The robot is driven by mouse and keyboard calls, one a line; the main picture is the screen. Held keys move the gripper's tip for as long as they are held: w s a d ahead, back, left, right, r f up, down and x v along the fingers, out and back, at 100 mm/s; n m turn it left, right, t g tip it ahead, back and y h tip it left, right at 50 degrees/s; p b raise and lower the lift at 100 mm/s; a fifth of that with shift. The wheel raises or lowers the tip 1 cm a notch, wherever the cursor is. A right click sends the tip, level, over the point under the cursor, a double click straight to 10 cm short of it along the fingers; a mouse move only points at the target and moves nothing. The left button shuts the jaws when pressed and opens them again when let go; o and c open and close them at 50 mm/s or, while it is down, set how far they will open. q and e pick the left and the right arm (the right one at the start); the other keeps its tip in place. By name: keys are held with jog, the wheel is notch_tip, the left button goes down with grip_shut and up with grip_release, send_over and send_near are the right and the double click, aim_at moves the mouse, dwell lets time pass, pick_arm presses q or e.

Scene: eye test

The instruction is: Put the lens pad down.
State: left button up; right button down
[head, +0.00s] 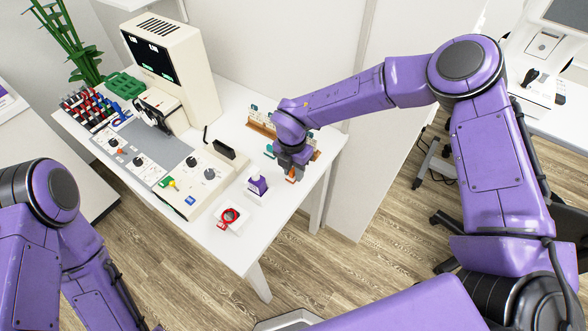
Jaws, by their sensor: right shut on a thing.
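My right gripper (290,172) is over the right part of the white table, pointing down. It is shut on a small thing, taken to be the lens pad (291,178). Only a bit of orange and white shows below the fingers; the rest is hidden. I cannot tell whether it touches the table. My left arm comes in at the lower left, and its gripper is out of view.
A purple and white packet (258,186) and a red ring-shaped thing (230,216) on a white piece lie left of the gripper. A wooden rack (262,126) with small bottles stands behind it. A grey-topped control panel (158,148) and a cream machine (190,75) fill the left. The white table (309,190) ends just right of the gripper.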

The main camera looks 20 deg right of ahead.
jog(key=shift+f, duration=0.95)
jog(key=c, duration=0.8)
grip_release()
notch_tip(320, 180, up, 12)
jog(key=shift+w+a+r+b, duration=0.15)
jog(key=shift+r+b, duration=0.05)
jog(key=shift+b, duration=0.95)
